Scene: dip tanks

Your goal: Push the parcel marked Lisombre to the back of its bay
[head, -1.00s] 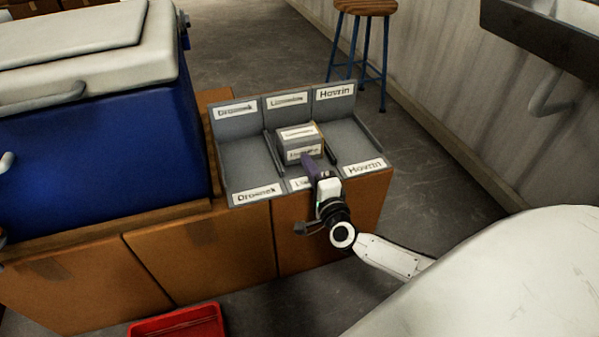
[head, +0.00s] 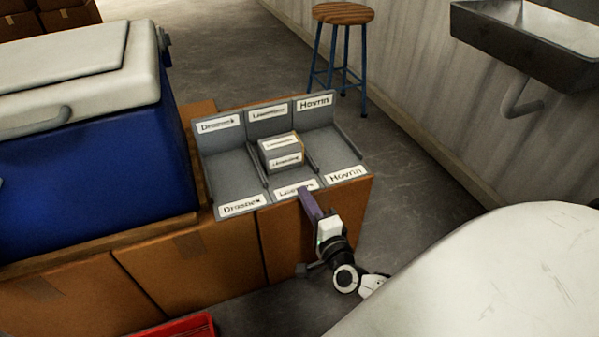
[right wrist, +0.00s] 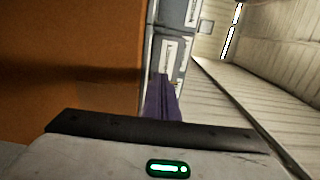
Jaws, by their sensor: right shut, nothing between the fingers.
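A grey rack (head: 232,168) with three bays stands on brown boxes. The parcel (head: 281,152), a small grey-brown box with white labels on its top and front, sits in the middle bay, toward the back panel. Its labels and the bay's own are too blurred to read for sure. Any gap behind the parcel is hidden. My right gripper (head: 304,193), with purple fingers, is shut and empty at the front edge of the middle bay, apart from the parcel. Its fingers (right wrist: 161,95) also show in the right wrist view. My left gripper is not in view.
The side bays, marked Drosnek or similar at left and Hovrin (head: 347,174) at right, are empty. A blue cooler (head: 95,165) stands close on the left. A stool (head: 342,15) and a wall sink (head: 530,40) are behind. A red tray (head: 180,328) lies low in front.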

